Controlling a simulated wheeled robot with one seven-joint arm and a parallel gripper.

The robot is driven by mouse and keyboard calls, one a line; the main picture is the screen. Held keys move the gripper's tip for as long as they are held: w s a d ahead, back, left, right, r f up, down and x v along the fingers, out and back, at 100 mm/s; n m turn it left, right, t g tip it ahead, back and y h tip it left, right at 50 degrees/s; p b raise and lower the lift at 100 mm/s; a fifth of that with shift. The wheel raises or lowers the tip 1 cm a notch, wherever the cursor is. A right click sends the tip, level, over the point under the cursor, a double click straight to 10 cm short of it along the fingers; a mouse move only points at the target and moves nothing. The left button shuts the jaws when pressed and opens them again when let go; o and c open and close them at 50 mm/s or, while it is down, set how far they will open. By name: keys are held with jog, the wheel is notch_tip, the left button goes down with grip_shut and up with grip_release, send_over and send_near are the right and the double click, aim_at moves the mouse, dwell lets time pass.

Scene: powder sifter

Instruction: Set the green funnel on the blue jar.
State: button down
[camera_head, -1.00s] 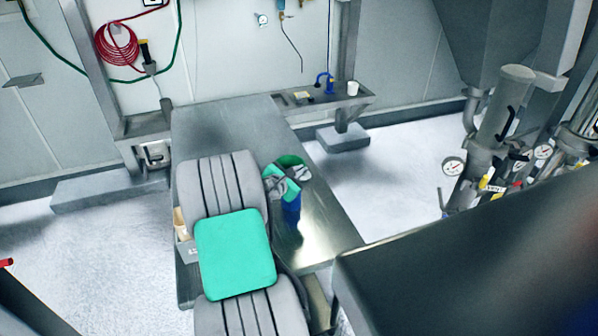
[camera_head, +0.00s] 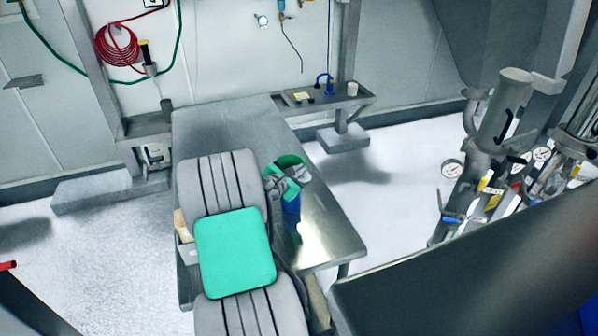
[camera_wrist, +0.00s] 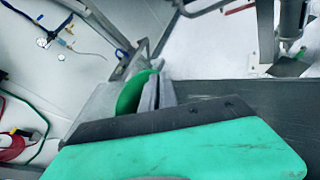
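The green funnel (camera_head: 291,160) is at the end of my gripper (camera_head: 300,173), above the steel table (camera_head: 215,125). The grey fingers are at its rim and appear closed on it. In the wrist view the funnel's curved green wall (camera_wrist: 131,94) shows beside the grey fingers (camera_wrist: 158,92). The blue jar (camera_head: 291,207) stands on the table, just below the gripper in the head view, its top hidden by the gripper. I cannot tell whether the funnel touches the jar. The jar is not visible in the wrist view.
Pipework with gauges (camera_head: 480,170) stands at the right. A dark machine edge (camera_head: 430,285) lies at the lower right. The table's far left part is clear.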

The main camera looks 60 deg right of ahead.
jog(key=shift+f+b, duration=0.5)
jog(key=shift+f, duration=0.3)
dwell(0.7)
jog(key=c, duration=2.1)
grip_release()
jog(key=shift+o, duration=0.8)
jog(key=p+v, duration=0.1)
jog(key=v, duration=1)
jog(key=shift+w, duration=0.1)
